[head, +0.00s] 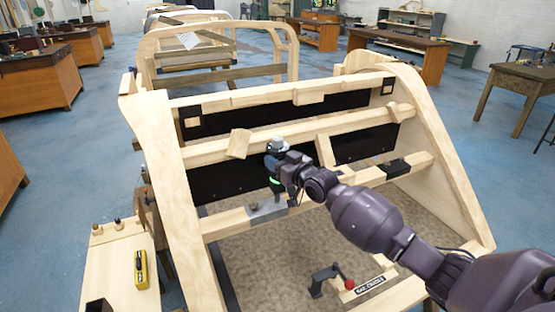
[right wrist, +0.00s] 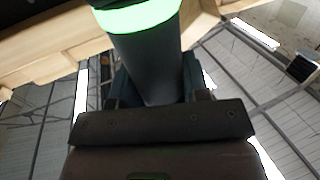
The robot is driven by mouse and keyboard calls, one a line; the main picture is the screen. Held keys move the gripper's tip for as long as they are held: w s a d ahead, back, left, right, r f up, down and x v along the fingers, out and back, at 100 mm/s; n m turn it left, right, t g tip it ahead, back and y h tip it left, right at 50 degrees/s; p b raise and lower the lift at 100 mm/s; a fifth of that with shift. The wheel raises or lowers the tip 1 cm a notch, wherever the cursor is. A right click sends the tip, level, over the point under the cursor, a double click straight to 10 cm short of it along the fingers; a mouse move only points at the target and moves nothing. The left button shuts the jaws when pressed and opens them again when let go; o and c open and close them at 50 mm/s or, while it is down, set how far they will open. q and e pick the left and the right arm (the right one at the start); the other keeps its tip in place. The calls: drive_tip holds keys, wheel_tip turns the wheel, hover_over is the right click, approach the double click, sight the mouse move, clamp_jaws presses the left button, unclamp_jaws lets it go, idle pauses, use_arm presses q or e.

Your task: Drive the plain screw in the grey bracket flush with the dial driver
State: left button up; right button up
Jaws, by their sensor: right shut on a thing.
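My right gripper (head: 279,163) is shut on the dial driver (head: 275,184), a dark tool with a glowing green band. The driver stands roughly upright over the grey bracket (head: 268,210), which sits on the lower wooden crossbar. The driver's lower end is close above the bracket's right part; I cannot tell if it touches. A small dark spot on the bracket may be a screw head, but it is too small to tell. In the right wrist view, the driver's dark barrel (right wrist: 148,68) rises between the gripper fingers (right wrist: 155,88). My left gripper is out of view.
A black bracket (head: 397,167) sits on the same crossbar to the right. A crank with a red knob (head: 349,284) stands low inside the frame. A side bench (head: 112,262) at left holds a yellow tool (head: 141,270) and small pegs. Wooden rails surround my arm.

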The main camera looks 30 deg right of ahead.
sight(277, 138)
idle(0.3)
drive_tip(key=shift+r, duration=0.2)
drive_tip(key=shift+w+r+p, duration=0.1)
drive_tip(key=shift+r+p, duration=0.3)
drive_tip(key=shift+p, duration=0.1)
drive_tip(key=shift+r+p, duration=0.65)
drive_tip(key=shift+r, duration=0.1)
drive_tip(key=shift+r+p, duration=0.6)
drive_tip(key=shift+r, duration=1.65)
